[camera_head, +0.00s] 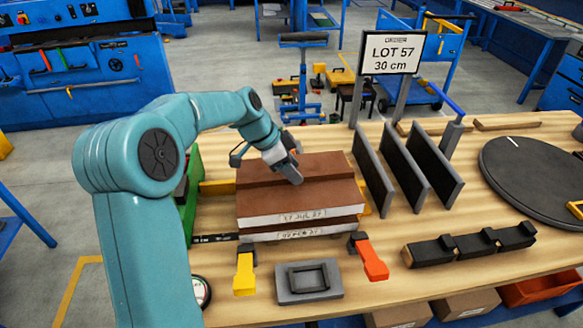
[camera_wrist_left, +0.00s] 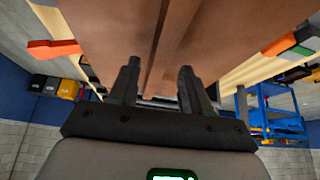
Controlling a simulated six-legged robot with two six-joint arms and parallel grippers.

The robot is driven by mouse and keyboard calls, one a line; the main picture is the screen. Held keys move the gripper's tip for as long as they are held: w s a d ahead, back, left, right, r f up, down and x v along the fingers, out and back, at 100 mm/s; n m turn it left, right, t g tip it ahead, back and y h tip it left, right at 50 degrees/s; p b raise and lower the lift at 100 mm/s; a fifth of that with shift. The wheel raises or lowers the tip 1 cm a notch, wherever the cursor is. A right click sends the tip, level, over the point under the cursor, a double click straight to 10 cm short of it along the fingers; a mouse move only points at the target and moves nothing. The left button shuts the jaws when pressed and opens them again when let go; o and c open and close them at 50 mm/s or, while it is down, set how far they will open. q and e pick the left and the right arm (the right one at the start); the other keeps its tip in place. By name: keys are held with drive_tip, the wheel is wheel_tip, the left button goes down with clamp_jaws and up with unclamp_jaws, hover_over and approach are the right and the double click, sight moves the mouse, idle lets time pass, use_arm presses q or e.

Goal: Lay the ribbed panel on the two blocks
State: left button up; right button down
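A brown panel (camera_head: 325,193) with a raised rib along its top lies on top of a stack at the middle of the bench. Its front edge is white with printed marks, and another similar layer lies under it. My left gripper (camera_head: 292,175) is over the panel's top, near the rib. In the left wrist view, the gripper's two dark fingers (camera_wrist_left: 158,88) stand apart, with brown panel surface (camera_wrist_left: 100,25) beyond and between them. I cannot tell whether they touch the rib. I cannot clearly make out the two blocks. My right gripper is not in view.
Yellow (camera_head: 245,272) and orange (camera_head: 370,258) clamps stand at the stack's front. A grey tray (camera_head: 290,294) lies before them. Upright dark plates (camera_head: 408,165), a dark notched bar (camera_head: 470,246) and a round black disc (camera_head: 535,180) are to the right. A sign (camera_head: 391,52) stands behind.

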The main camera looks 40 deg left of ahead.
use_arm(q)
drive_tip(key=shift+r+p, duration=0.55)
drive_tip(key=shift+p, duration=0.05)
drive_tip(key=v, duration=1.2)
drive_tip(key=shift+b, duration=0.3)
drive_tip(key=shift+f, duration=0.1)
